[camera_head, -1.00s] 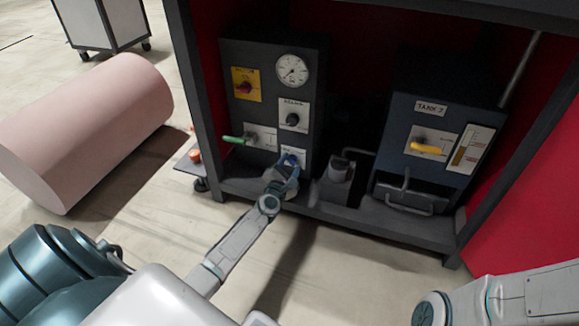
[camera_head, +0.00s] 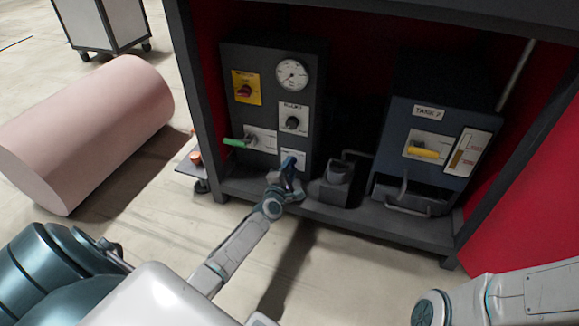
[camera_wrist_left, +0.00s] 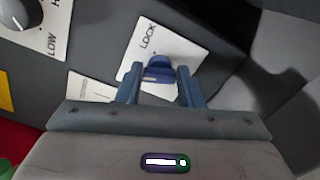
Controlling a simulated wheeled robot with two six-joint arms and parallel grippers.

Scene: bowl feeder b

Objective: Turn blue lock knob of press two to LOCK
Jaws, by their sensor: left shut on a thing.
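The blue lock knob (camera_wrist_left: 157,72) sits on a white plate (camera_wrist_left: 190,55) low on the dark panel, with the word LOCK printed near the plate's upper left in the left wrist view. My left gripper (camera_wrist_left: 157,80) is shut on the knob, one finger on each side of it. In the head view my left gripper (camera_head: 289,168) is at the panel's lower right corner and hides most of the knob and part of its plate (camera_head: 297,155). My right arm shows at the lower right, but its gripper is out of view.
The same panel carries a green lever (camera_head: 234,142), a black knob (camera_head: 292,123), a red knob (camera_head: 244,91) and a gauge (camera_head: 292,74). A grey block (camera_head: 337,176) stands close to the right of my left gripper. A tank unit (camera_head: 422,175) with a yellow handle stands farther right.

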